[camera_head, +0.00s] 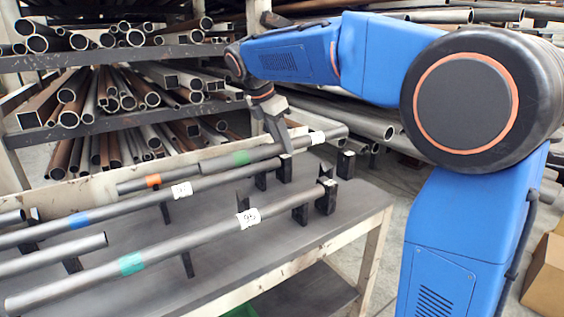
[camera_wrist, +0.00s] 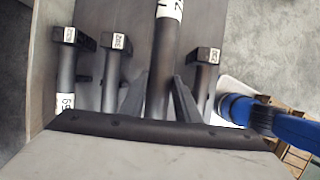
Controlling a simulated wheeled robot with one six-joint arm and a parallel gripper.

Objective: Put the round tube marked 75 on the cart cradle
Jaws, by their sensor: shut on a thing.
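My gripper (camera_head: 283,143) is at the back of the dark table, shut on a grey tube (camera_head: 268,153) with a green band and a white label (camera_head: 317,137) near its right end. In the wrist view my gripper (camera_wrist: 162,77) has a finger on each side of this tube (camera_wrist: 161,50). Its label (camera_wrist: 169,9) is cut off by the picture edge; a 7 seems to show, but I cannot read the full number. The tube runs close over the black posts (camera_head: 285,167); I cannot tell whether it touches them. I cannot identify the cart cradle.
A tube marked 95 (camera_head: 190,245) lies on posts at the front of the table (camera_head: 240,270). A blue-banded tube (camera_head: 130,205) lies behind it, and an orange-banded one (camera_head: 135,185) farther back. A loaded pipe rack (camera_head: 90,140) stands behind. A cardboard box (camera_head: 546,275) is at right.

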